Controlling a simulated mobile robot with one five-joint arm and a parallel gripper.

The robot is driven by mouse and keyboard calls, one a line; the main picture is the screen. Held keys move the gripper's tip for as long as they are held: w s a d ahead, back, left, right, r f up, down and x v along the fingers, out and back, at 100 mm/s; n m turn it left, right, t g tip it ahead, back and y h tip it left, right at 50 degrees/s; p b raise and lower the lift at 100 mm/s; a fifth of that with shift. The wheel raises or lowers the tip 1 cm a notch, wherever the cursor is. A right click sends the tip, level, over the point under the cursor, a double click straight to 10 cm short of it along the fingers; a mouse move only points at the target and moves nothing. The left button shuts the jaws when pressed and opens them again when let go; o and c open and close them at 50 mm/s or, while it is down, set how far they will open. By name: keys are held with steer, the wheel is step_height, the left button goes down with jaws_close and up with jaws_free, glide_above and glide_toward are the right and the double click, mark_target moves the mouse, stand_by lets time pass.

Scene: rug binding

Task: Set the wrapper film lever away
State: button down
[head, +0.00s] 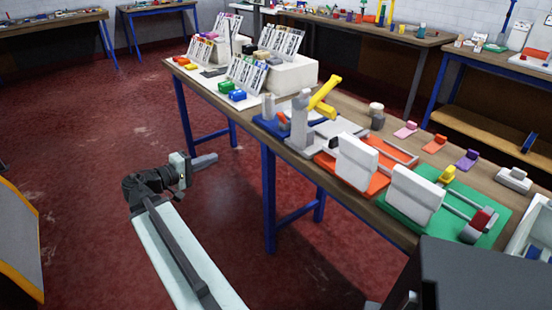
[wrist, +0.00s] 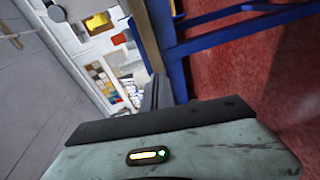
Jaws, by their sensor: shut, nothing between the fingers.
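A yellow lever (head: 325,92), which looks like the film lever, sticks up at a slant from a grey device on a blue base (head: 268,126) at the near edge of the long workbench. My gripper (head: 208,160) is shut and empty. It is over the red floor, to the left of the bench's near edge and apart from the lever. In the wrist view my gripper's dark fingers (wrist: 157,90) are together. I cannot make out the lever in the wrist view.
The bench has blue legs (head: 268,200). White panels stand on an orange base (head: 352,183) and a green base (head: 400,214) right of the lever. Card racks (head: 247,75) stand to its left. Other benches line the walls. Red floor (head: 90,130) is open on the left.

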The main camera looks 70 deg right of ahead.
steer(key=s+d+g+h+b, duration=0.4)
steer(key=s+d+g+b, duration=0.1)
steer(key=s+b, duration=0.3)
steer(key=shift+s+d+r+m+g+h+b, duration=0.3)
steer(key=shift+s+d+r+m, duration=0.1)
steer(key=shift+d, duration=0.35)
steer(key=p, duration=0.6)
glide_toward(280, 118)
steer(key=x, duration=0.6)
steer(key=shift+s, duration=0.1)
steer(key=shift+s+d+r, duration=0.15)
steer(key=shift+s+d, duration=0.05)
steer(key=shift+d, duration=0.2)
